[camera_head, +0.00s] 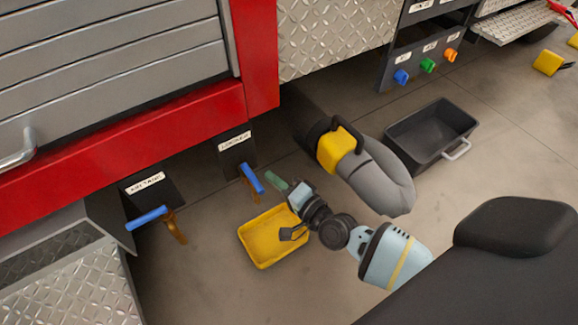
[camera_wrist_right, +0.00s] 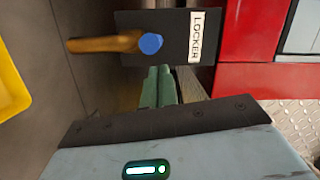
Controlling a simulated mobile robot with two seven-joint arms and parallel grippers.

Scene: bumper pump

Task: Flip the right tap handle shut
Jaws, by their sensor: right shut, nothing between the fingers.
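The right tap has a blue handle (camera_head: 252,179) and a brass spout below a dark labelled plate (camera_head: 236,148). In the head view the handle slants down to the right. In the right wrist view the blue handle (camera_wrist_right: 151,43) shows nearly end-on against the brass spout (camera_wrist_right: 105,44), and the plate reads "LOCKER". My right gripper (camera_head: 273,178) is shut and empty, its green fingertips just right of the handle. The fingertips (camera_wrist_right: 158,74) also show just below the handle in the wrist view; contact cannot be told. My left gripper is not in view.
The left tap's blue handle (camera_head: 147,218) lies across its brass spout. A yellow tray (camera_head: 262,262) sits on the floor below my right gripper. A grey hose (camera_head: 378,180) with a yellow collar is close to my right arm. A black bin (camera_head: 403,128) stands behind.

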